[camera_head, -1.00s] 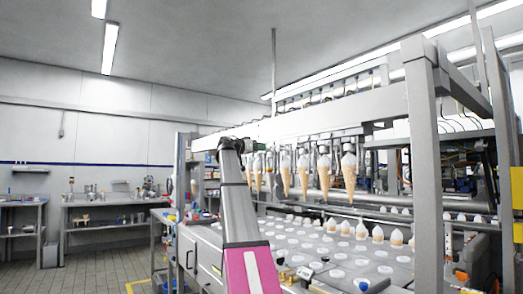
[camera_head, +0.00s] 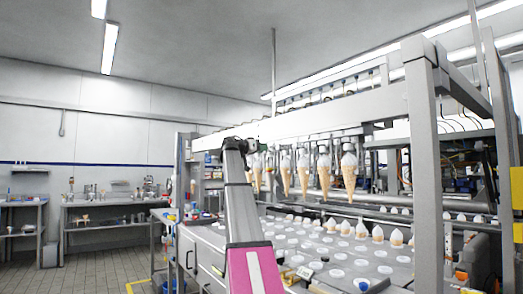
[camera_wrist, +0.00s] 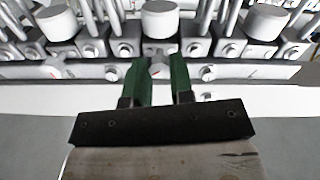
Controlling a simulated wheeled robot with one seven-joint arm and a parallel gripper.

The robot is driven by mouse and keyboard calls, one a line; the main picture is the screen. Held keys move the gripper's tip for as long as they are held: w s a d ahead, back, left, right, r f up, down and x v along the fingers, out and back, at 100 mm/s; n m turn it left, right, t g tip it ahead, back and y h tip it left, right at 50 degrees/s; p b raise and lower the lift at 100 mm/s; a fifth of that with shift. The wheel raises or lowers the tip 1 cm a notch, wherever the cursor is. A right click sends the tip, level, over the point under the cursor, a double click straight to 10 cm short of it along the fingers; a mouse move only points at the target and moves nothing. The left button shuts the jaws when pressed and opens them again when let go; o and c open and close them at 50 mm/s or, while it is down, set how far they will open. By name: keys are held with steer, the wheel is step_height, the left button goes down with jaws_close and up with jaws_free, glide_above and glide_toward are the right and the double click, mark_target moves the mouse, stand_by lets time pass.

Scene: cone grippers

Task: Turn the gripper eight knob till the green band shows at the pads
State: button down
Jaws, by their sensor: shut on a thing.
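In the wrist view my gripper (camera_wrist: 159,75) reaches up to a row of machine grippers. Similar knobs (camera_wrist: 112,73) sit on the rail to either side. No green band can be made out, and the pads are not clear in this view. In the head view my arm hides the gripper's contact with the knob. Hanging cones (camera_head: 349,172) show to the right of my arm.
A metal rail (camera_wrist: 250,73) runs across behind my fingers. In the head view a tray surface (camera_head: 340,250) with cones and white discs lies below the hanging row. A grey frame post (camera_head: 424,180) stands at the right. Open floor (camera_head: 100,272) lies left.

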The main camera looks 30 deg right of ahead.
steer(key=shift+n, duration=1.3)
steer(key=c, duration=1)
jaws_free()
steer(key=shift+a, duration=0.15)
steer(key=a, duration=0.3)
steer(key=s+a, duration=0.1)
steer(key=a, duration=0.6)
steer(key=shift+s+a, duration=0.2)
steer(key=shift+a, duration=0.05)
